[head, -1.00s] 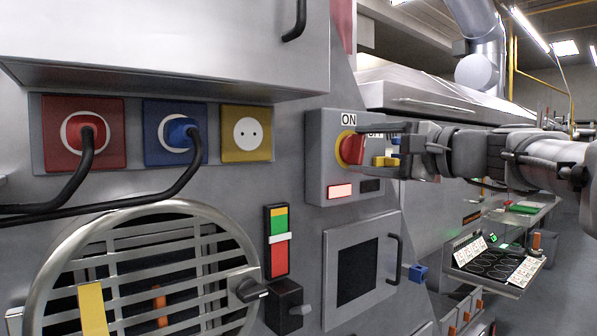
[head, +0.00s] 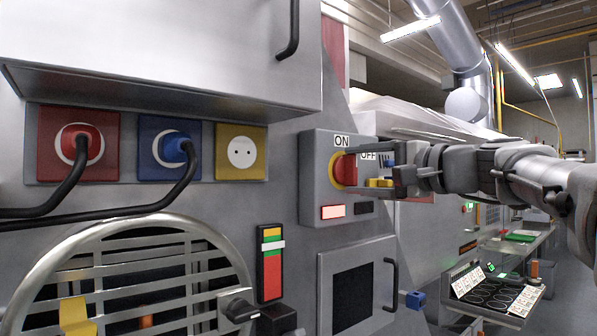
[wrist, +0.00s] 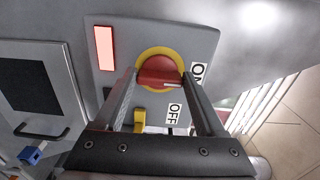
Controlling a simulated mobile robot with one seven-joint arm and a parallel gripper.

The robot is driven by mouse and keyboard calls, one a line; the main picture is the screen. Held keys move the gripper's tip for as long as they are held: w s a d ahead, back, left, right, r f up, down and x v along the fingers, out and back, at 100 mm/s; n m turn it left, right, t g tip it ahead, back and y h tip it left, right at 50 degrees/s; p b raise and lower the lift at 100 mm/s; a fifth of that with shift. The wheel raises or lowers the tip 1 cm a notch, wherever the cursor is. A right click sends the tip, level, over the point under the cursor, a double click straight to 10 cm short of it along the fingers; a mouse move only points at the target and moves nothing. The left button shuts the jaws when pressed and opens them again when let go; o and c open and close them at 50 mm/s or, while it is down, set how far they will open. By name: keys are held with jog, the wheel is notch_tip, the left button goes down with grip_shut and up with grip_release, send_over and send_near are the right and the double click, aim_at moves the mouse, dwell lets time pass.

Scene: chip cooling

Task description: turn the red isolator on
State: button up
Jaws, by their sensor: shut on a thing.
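The red isolator knob (head: 346,171) sits on a yellow ring on a grey box (head: 312,190). An ON label (head: 342,141) is above it and an OFF label (head: 368,156) is to its right. My gripper (head: 350,168) reaches in from the right and is shut on the knob. In the wrist view, its two fingers (wrist: 160,82) lie on either side of the red knob (wrist: 158,66). A small white mark on the knob (wrist: 171,85) faces the side of the labels; its exact setting is hard to tell. The left lamp (head: 333,212) glows pinkish red; the right one (head: 363,208) is dark.
A yellow block (head: 379,183) stands on the box just below my fingers. Red, blue and yellow sockets (head: 240,153) are to the left. A gauge (head: 270,265), a round grille (head: 205,235) and a door handle (head: 391,284) are below.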

jog(key=o, duration=1.3)
jog(key=p+v, duration=0.1)
jog(key=v, duration=1.6)
jog(key=shift+s+d+p, duration=0.1)
jog(key=shift+s+p, duration=0.1)
jog(key=shift+p, duration=0.1)
